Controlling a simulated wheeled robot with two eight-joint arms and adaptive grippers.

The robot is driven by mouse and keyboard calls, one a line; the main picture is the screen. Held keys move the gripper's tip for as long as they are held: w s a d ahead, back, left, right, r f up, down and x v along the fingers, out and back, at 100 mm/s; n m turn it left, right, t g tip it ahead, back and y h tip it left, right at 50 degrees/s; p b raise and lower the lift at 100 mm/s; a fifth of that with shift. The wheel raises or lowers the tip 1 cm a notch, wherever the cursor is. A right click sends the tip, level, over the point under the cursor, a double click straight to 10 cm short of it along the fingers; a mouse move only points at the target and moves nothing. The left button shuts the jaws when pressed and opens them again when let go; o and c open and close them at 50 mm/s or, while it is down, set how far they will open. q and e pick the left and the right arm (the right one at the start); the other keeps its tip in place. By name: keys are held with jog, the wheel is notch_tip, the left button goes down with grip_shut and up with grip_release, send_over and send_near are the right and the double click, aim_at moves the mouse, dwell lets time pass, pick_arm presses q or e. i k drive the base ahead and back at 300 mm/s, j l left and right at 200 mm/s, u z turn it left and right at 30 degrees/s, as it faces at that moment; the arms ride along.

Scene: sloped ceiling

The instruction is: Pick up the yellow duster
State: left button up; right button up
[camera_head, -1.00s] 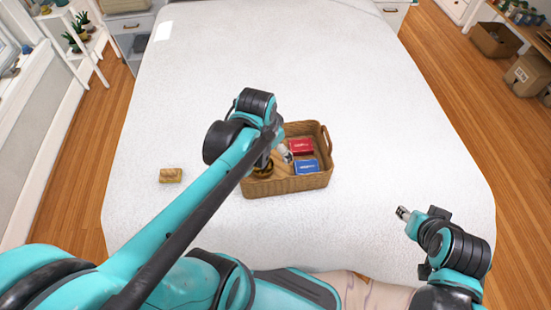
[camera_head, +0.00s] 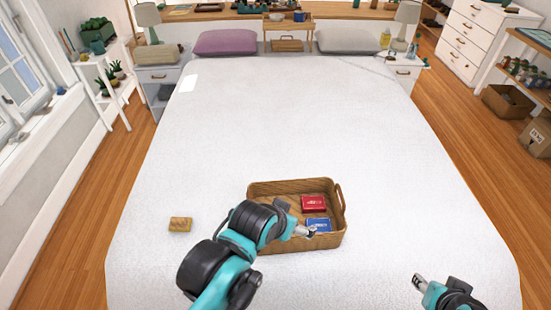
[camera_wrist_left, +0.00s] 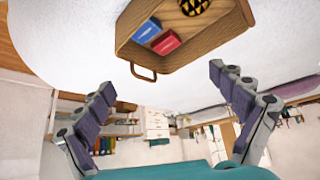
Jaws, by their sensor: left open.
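A small yellow-brown block (camera_head: 180,224), which seems to be the yellow duster, lies on the white bed left of the wicker basket (camera_head: 335,242). My left gripper (camera_head: 309,231) is open and empty, over the basket's front part near the blue box (camera_head: 317,224). In the left wrist view its spread fingers (camera_wrist_left: 160,80) have nothing between them, and the basket (camera_wrist_left: 185,42) shows beyond them. The block is not seen in that view. My right gripper (camera_head: 418,282) is above the bed at the lower right; its jaw state is unclear.
The basket also holds a red box (camera_head: 313,202) and a round yellow-and-black thing (camera_wrist_left: 194,6), hidden by my left arm in the head view. Pillows (camera_head: 226,42) lie at the bed's far end. The bed around the block is clear.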

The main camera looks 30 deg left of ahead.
aim_at(177, 224)
jog(key=u, duration=2.15)
jog(key=z, duration=0.9)
jog(key=j+z, duration=0.35)
jog(key=j, duration=0.55)
jog(key=k+j+z, duration=0.1)
jog(key=j+z, duration=0.3)
jog(key=j, duration=0.5)
